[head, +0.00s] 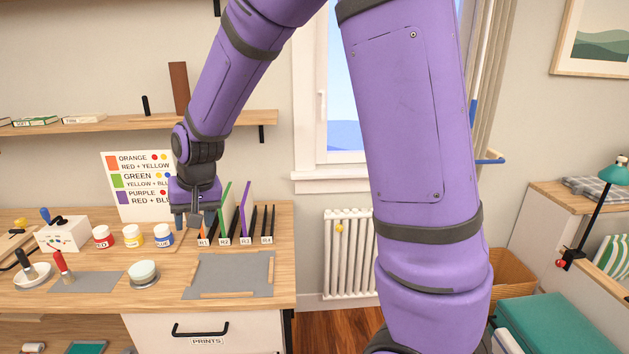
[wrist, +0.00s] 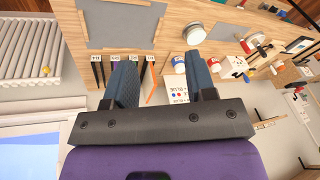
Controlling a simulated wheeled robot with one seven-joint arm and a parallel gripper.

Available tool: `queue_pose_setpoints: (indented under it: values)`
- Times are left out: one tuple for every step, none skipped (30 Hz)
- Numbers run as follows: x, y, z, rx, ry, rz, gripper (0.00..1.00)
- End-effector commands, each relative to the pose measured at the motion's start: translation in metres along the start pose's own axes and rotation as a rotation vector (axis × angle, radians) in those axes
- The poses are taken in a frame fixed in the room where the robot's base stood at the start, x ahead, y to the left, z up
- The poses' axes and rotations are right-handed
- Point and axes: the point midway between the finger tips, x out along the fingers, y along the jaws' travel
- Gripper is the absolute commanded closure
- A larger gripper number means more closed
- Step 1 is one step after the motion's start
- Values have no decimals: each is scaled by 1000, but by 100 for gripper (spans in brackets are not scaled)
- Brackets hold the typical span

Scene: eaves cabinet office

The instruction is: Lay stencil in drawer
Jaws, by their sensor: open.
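My gripper (head: 189,220) is open, above the left end of the slotted rack; it also shows in the wrist view (wrist: 166,70). The rack (head: 236,240) has black dividers and tags R1 to R4. An orange sheet (head: 203,229) stands at R1, a green sheet (head: 224,205) at R2 and a purple sheet (head: 245,222) by R3. In the wrist view the orange sheet (wrist: 151,82) shows between my fingers, nearer the left one. I cannot tell which sheet is the stencil. The drawer (head: 206,334), tagged PRINTS, looks shut under the desk top.
A grey mat (head: 230,272) with wooden strips lies before the rack. Red (head: 103,237), yellow (head: 133,236) and blue (head: 163,235) paint jars stand left of it. A color-mixing card (head: 124,212) leans behind. A radiator (head: 349,255) stands right of the desk.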

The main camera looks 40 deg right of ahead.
Motion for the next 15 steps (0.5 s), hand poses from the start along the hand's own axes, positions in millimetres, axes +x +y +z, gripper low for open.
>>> queue_pose_setpoints:
  values:
    - [-21, 5, 5, -11, 17, -2, 49]
    - [-32, 8, 9, -20, 23, -2, 49]
    - [-46, 13, 14, -32, 32, 0, 49]
    - [-56, 16, 19, -40, 38, 1, 49]
    - [-66, 19, 23, -49, 45, 2, 49]
    - [-78, 24, 30, -60, 52, 3, 49]
    - [-88, 27, 35, -68, 59, 5, 49]
    - [-97, 30, 40, -75, 66, 6, 49]
    - [-108, 35, 48, -87, 74, 9, 49]
    - [-117, 39, 53, -95, 80, 11, 49]
    - [-125, 42, 59, -102, 87, 14, 49]
    - [-135, 47, 68, -113, 95, 17, 49]
    - [-143, 51, 74, -121, 101, 19, 49]
    - [-150, 54, 80, -129, 109, 21, 49]
    - [-159, 59, 90, -138, 115, 26, 49]
